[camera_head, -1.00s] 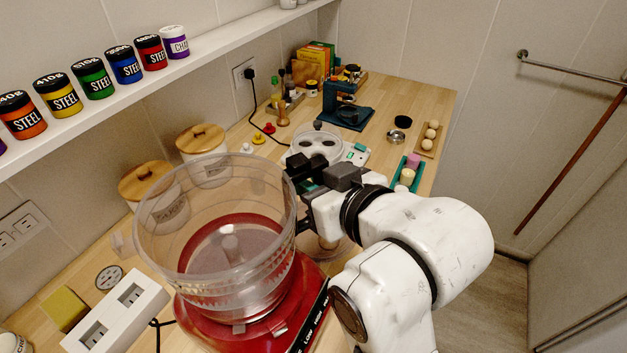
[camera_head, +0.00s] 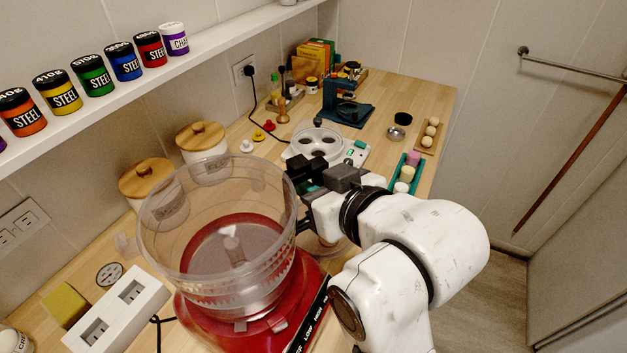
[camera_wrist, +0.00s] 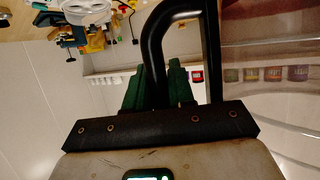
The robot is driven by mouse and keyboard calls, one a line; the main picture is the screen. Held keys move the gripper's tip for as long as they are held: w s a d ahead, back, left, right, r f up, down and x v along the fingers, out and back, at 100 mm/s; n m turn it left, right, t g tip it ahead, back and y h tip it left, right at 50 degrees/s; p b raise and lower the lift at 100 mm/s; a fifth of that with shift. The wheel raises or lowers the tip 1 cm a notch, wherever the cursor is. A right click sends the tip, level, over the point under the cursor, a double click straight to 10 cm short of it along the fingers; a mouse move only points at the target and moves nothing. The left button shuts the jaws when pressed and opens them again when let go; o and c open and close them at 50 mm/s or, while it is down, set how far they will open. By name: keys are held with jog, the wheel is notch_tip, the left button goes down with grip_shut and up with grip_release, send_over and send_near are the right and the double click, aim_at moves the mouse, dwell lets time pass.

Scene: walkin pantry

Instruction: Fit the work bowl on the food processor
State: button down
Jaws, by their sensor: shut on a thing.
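The clear work bowl (camera_head: 170,235) is upright over the red food processor base (camera_head: 312,292) in the head view. Its lower end overlaps the base in the picture, and I cannot tell whether it is seated. My gripper (camera_head: 304,188) is at the bowl's right side. In the wrist view, the green fingers of my gripper (camera_wrist: 160,88) are shut on the bowl's black handle (camera_wrist: 210,45), one on each side of it. The clear bowl wall shows to the right there. The joint between bowl and base is hidden behind the bowl's wall.
A white socket block (camera_head: 118,312) lies left of the base. Two wood-lidded canisters (camera_head: 200,135) stand behind the bowl, under a shelf (camera_head: 225,45) of labelled cans. A white device with round wells (camera_head: 318,143) and a teal tray (camera_head: 407,172) are beyond my gripper.

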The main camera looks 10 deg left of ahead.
jog(key=shift+f+b, duration=0.4)
jog(key=shift+f, duration=0.3)
jog(key=c, duration=0.9)
grip_release()
jog(key=shift+f, duration=0.1)
jog(key=p+v, duration=0.8)
jog(key=v, duration=0.2)
jog(key=shift+s+d+r+p, duration=0.15)
jog(key=shift+d+r+p, duration=0.1)
jog(key=shift+r+p, duration=0.1)
jog(key=shift+s+d+f, duration=0.1)
jog(key=shift+f, duration=0.05)
